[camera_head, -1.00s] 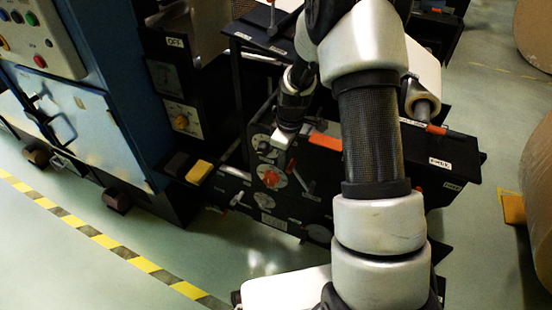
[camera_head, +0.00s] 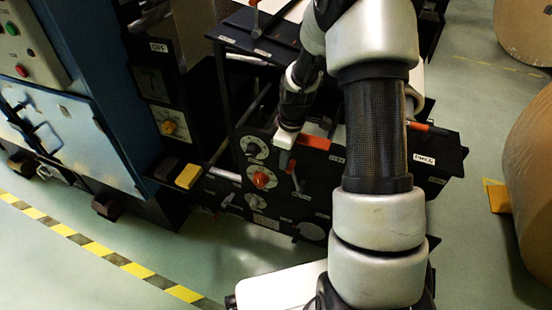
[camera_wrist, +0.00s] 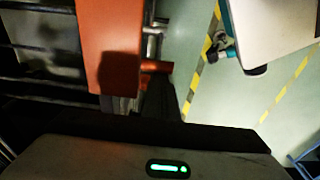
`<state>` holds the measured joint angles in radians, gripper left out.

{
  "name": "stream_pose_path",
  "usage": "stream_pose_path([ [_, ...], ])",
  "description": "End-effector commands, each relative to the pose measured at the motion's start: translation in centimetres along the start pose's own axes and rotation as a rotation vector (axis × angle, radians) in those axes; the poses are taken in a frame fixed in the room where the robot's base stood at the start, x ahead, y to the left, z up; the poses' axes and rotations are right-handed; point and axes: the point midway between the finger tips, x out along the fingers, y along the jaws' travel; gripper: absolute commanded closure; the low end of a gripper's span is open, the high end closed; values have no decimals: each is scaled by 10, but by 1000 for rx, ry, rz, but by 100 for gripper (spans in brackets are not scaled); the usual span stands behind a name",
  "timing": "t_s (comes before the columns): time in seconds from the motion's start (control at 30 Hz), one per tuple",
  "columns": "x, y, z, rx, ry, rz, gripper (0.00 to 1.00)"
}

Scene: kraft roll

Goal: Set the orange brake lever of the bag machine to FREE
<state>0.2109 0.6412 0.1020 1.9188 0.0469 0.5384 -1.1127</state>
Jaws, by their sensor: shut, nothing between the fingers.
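The orange brake lever (camera_head: 314,142) shows as an orange bar at the top of the bag machine's black side panel (camera_head: 215,186). In the wrist view a large orange face (camera_wrist: 108,45) fills the upper left, with a short orange peg (camera_wrist: 156,67) beside it; I cannot tell whether this is the same lever. Contact with the lever cannot be told. The small label text is unreadable.
A yellow block (camera_head: 188,176) is to the left. A large kraft roll (camera_head: 528,160) stands at the right. Open green floor lies in front, with a striped line.

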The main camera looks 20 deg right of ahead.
Motion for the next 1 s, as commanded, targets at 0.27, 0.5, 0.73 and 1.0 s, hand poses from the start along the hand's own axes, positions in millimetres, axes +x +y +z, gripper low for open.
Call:
stream_pose_path([
  [0.27,-13,0,37,4,-1,-1,100],
  [0.5,-16,0,61,3,0,0,100],
  [0.73,-15,0,76,1,0,-1,100],
  [1.0,-14,0,81,0,0,0,100],
])
